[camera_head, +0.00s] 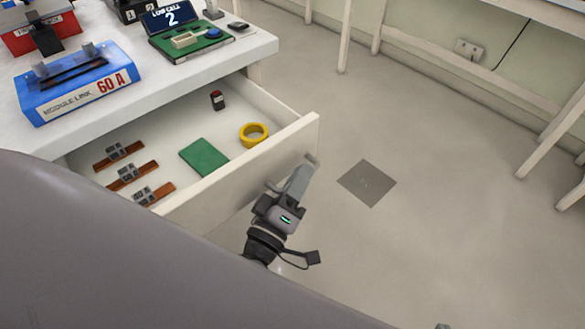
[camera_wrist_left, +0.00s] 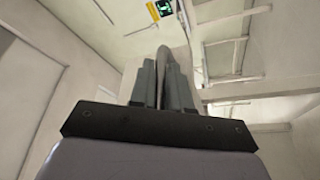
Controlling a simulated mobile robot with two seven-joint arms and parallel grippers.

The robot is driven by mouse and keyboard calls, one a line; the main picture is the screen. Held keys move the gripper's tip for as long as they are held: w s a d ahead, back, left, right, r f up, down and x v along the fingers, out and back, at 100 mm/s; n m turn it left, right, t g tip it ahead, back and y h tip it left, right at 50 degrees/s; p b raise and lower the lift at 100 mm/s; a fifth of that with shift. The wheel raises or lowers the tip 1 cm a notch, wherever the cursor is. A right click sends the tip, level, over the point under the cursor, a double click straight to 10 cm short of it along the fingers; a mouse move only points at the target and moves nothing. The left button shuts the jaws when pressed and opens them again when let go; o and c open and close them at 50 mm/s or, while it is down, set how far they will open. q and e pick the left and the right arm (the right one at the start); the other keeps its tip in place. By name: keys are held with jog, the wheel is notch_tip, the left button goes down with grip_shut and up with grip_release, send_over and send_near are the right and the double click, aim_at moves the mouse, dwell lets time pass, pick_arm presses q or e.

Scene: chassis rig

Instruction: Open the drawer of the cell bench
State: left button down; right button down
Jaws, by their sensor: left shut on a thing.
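The drawer (camera_head: 235,172) of the white cell bench (camera_head: 232,52) stands well open in the head view, and its inside shows. My left gripper (camera_head: 304,172) is at the outer face of the drawer front, near its right end. Its fingers are shut on the drawer handle (camera_head: 312,160), of which only a small part shows. In the left wrist view the gripper fingers (camera_wrist_left: 167,85) are close together, with a pale upright piece between them. My right gripper is in neither view.
The drawer holds copper-coloured links (camera_head: 134,172), a green block (camera_head: 204,157), a yellow ring (camera_head: 254,133) and a small dark cylinder (camera_head: 217,100). A blue module box (camera_head: 80,90) and a green board (camera_head: 190,40) stand on the bench. The floor right of the drawer is clear, with a grey floor plate (camera_head: 367,183).

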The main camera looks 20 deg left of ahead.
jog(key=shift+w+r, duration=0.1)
pick_arm(q)
jog(key=c, duration=1.4)
grip_release()
jog(key=shift+s, duration=0.1)
jog(key=shift+c, duration=0.2)
jog(key=shift+f, duration=0.1)
